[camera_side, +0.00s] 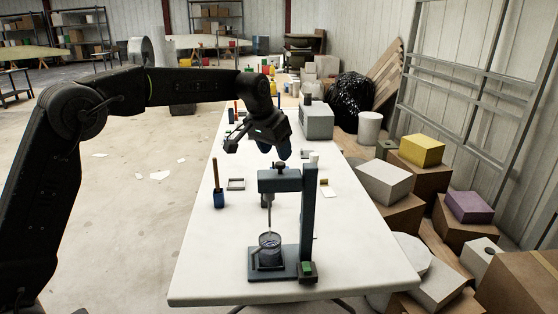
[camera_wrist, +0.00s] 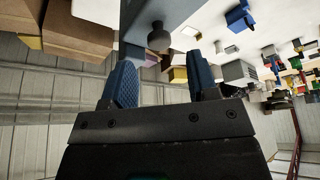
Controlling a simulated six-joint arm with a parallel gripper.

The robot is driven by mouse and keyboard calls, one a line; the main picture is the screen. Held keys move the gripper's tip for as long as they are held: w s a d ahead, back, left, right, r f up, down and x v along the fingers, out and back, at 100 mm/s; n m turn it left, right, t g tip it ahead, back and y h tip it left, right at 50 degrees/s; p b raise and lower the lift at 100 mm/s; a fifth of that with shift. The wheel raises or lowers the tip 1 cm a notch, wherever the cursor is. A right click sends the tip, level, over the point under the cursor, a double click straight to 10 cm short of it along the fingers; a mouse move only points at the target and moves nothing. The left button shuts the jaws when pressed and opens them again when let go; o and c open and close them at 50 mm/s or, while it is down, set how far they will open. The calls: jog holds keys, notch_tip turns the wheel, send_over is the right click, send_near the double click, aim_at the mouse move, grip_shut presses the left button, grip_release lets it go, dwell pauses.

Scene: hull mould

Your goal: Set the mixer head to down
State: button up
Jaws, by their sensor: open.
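The mixer (camera_side: 308,225) is a blue-grey stand with an upright column on a flat base. Its mixer head (camera_side: 278,181) sits near the column's top, with a dark knob (camera_side: 280,166) on it. My gripper (camera_side: 273,149) is open and empty, just above the head. In the wrist view, my blue fingers (camera_wrist: 163,78) are apart, and the knob (camera_wrist: 158,38) shows beyond the gap between them.
The white table (camera_side: 210,270) has free room left of the mixer. A grey box (camera_side: 317,121) stands behind. Cartons (camera_side: 400,212) crowd the floor at right.

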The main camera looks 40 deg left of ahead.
aim_at(280, 163)
jog(key=shift+x, duration=2.05)
jog(key=shift+c, duration=0.2)
grip_shut()
